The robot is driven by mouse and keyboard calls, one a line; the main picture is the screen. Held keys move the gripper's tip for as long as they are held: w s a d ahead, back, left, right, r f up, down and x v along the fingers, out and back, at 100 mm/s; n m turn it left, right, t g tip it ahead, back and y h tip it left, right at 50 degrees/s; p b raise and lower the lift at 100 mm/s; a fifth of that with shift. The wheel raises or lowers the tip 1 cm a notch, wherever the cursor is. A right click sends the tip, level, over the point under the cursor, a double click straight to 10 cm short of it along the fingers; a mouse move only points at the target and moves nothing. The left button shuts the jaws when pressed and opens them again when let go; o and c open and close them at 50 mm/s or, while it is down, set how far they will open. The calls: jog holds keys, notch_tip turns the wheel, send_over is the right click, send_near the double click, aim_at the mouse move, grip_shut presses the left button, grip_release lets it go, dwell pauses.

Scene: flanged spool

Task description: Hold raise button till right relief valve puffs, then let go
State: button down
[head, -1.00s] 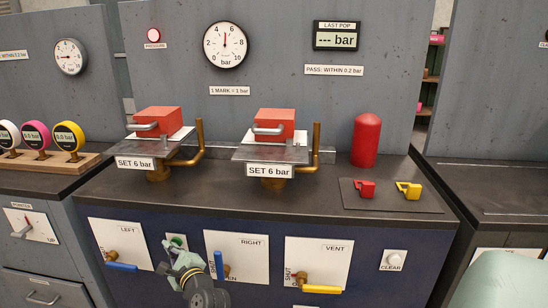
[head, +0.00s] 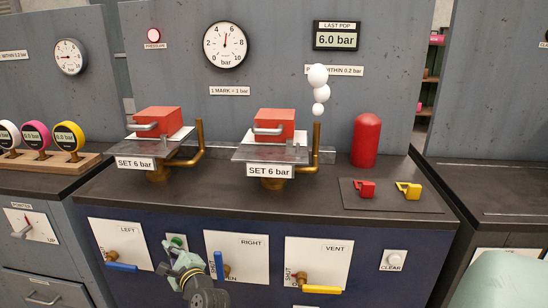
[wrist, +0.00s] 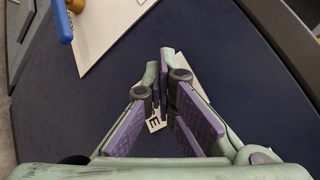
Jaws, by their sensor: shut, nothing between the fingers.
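White puffs (head: 318,85) rise from the brass outlet pipe of the right relief valve (head: 274,130), a red block with a tag reading SET 6 bar. The left relief valve (head: 158,122) shows no puff. The last pop display (head: 337,37) reads 6.0 bar. The round gauge's (head: 225,45) needle points nearly straight up. My gripper (head: 178,249) is shut at the cabinet front, just below the green raise button (head: 176,240), partly hidden by it. In the wrist view, the fingertips (wrist: 165,58) are together over a label ending in E; the button is hidden there.
The blue left handle (head: 121,267) is horizontal, the blue right handle (head: 219,265) is vertical, and the yellow vent handle (head: 320,290) is horizontal. The clear button (head: 394,259) is to the right. A red cylinder (head: 366,140) stands on the bench.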

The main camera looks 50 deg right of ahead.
jog(key=shift+s+a+p, duration=0.55)
jog(key=shift+s+a, duration=0.05)
jog(key=shift+a, duration=0.1)
jog(key=shift+s+a+p, duration=0.7)
jog(key=shift+s+a, duration=0.05)
jog(key=shift+a, duration=0.25)
jog(key=shift+s+a+p, duration=0.65)
jog(key=shift+s+a, duration=0.1)
jog(key=shift+a, duration=0.25)
